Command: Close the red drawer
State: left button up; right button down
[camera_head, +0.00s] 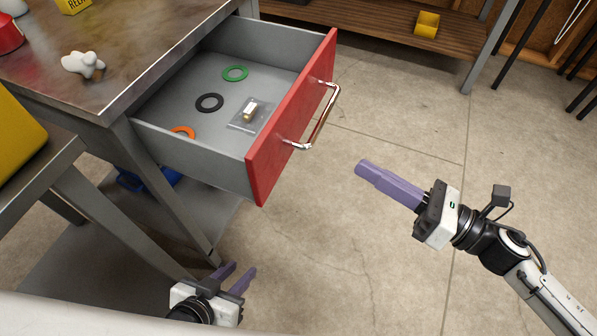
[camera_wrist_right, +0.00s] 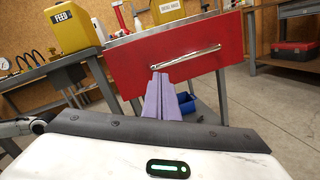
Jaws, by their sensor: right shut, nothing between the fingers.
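The red drawer (camera_head: 287,124) stands pulled out from the metal workbench, its red front facing right with a chrome bar handle (camera_head: 322,119). Inside its grey tray lie a green ring, a black ring, an orange ring and a small clear bag with a part in it. My right gripper (camera_head: 358,169) is shut and empty, to the right of the drawer front and apart from it. In the right wrist view the red front (camera_wrist_right: 183,62) is ahead, with the fingertips just below the handle in the picture. My left gripper (camera_head: 240,274) is open and empty at the bottom, below the drawer in the picture.
The workbench top (camera_head: 110,45) holds a white lumpy object (camera_head: 83,63) and a red item at the left edge. A yellow container (camera_head: 15,135) stands at far left. A wooden shelf (camera_head: 400,25) with a yellow bin is at the back.

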jog(key=s+n+g+y, duration=0.1)
jog(key=s+n+g, duration=0.15)
jog(key=n, duration=0.35)
jog(key=n+g+p, duration=0.1)
jog(key=p, duration=0.1)
send_near(279, 156)
jog(key=x, duration=0.5)
jog(key=shift+w+a+r, duration=0.15)
jog(key=shift+a, duration=0.1)
jog(key=shift+w+a, duration=0.15)
jog(key=shift+a, duration=0.25)
